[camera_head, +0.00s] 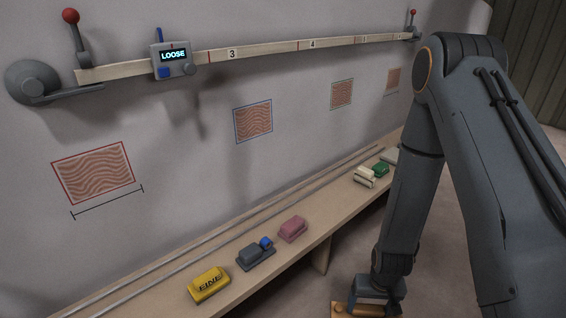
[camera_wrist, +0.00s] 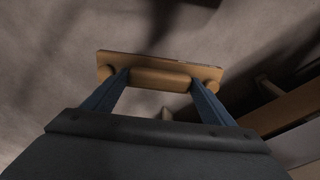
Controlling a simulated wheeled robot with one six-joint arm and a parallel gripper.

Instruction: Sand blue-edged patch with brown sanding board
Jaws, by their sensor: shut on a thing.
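The blue-edged patch (camera_head: 253,121) is on the grey wall near the middle of the head view, with brown wavy lines inside a thin blue border. The brown sanding board (camera_wrist: 160,78) is in my gripper in the wrist view; the fingers (camera_wrist: 163,88) are closed on its handle. The board also shows at the bottom edge of the head view (camera_head: 345,309), partly cut off. My gripper is low, in front of the shelf and away from the patch. The board's sanding face is hidden.
A shelf (camera_head: 140,305) along the wall holds a yellow block (camera_head: 209,285), a grey block (camera_head: 256,256), a pink block (camera_head: 293,229) and white and green ones (camera_head: 380,170). A red-edged patch (camera_head: 94,172) is left. A numbered batten (camera_head: 260,52) with a "LOOSE" display (camera_head: 172,57) runs above.

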